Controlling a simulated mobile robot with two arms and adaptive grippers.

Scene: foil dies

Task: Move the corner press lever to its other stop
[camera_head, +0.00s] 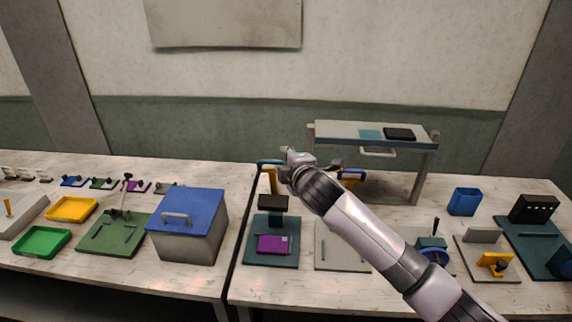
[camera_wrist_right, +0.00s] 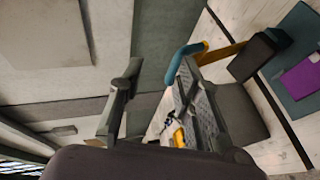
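A press with a dark teal base (camera_head: 258,254) stands at the left end of the right-hand table, a purple piece (camera_head: 273,244) on its base. Its yellow lever arm (camera_head: 273,182) rises behind the dark press head (camera_head: 273,203) to a teal handle (camera_head: 266,162). My right gripper (camera_head: 286,164) is at the handle's right end. In the right wrist view its fingers (camera_wrist_right: 158,88) are spread, with the teal handle (camera_wrist_right: 180,64) close to the right-hand finger; I cannot tell whether they touch. The yellow arm (camera_wrist_right: 222,53) shows beyond. My left gripper is out of view.
My right arm hides part of a second station with a grey base (camera_head: 332,250) and a blue-yellow part (camera_head: 350,178). A raised shelf (camera_head: 345,133) stands behind. A blue-lidded box (camera_head: 190,215) stands left of the gap between tables.

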